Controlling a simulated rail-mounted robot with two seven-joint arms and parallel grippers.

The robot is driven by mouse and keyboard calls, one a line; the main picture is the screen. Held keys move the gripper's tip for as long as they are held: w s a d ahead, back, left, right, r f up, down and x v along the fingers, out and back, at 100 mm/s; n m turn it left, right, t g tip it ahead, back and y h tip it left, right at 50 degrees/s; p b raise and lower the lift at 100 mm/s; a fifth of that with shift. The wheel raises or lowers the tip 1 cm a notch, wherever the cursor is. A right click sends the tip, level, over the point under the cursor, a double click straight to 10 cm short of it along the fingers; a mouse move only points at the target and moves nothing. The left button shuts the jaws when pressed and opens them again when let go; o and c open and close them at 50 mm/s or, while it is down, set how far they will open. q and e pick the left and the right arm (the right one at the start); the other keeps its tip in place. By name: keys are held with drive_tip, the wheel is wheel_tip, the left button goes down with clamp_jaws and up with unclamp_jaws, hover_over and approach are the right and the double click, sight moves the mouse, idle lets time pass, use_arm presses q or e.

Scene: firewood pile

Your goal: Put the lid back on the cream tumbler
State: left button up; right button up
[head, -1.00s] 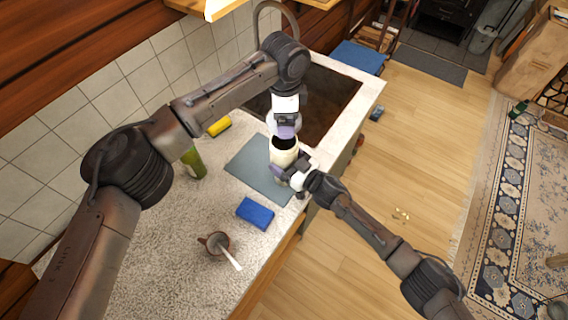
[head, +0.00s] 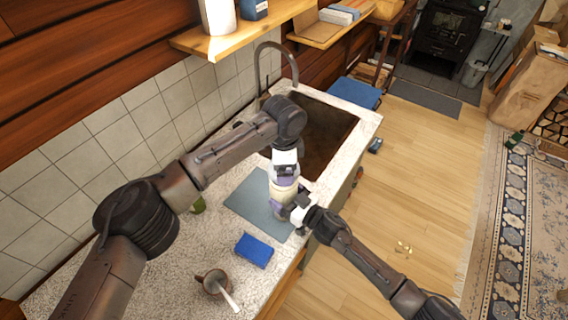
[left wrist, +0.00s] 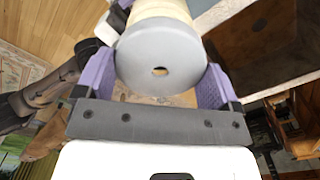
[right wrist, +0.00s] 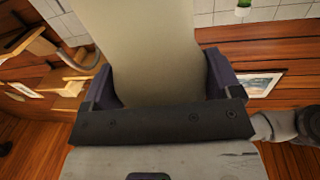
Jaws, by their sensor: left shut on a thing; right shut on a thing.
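The cream tumbler (head: 282,194) is upright over the grey-blue mat in the head view, with my right gripper (head: 290,210) shut on its side. Its pale body (right wrist: 150,50) fills the space between the fingers in the right wrist view. My left gripper (head: 285,180) is directly above it, shut on the round grey lid (left wrist: 160,55), which has a small hole. In the left wrist view the lid lies across the tumbler's top end (left wrist: 158,9). The tumbler's opening is hidden, and I cannot tell whether the lid is fully seated.
The mat (head: 245,200) lies by the sink (head: 325,135). A blue sponge (head: 254,250) and a brown mug (head: 213,282) with a light-handled utensil stand nearer on the counter. A shelf (head: 240,33) overhangs the back.

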use_arm(q)
drive_tip(key=shift+f, duration=0.9)
drive_tip(key=shift+f, duration=0.55)
use_arm(e)
drive_tip(key=c, duration=0.4)
use_arm(q)
drive_tip(key=m, duration=2.6)
drive_tip(key=shift+a, duration=0.1)
use_arm(e)
drive_tip(key=shift+c, duration=0.2)
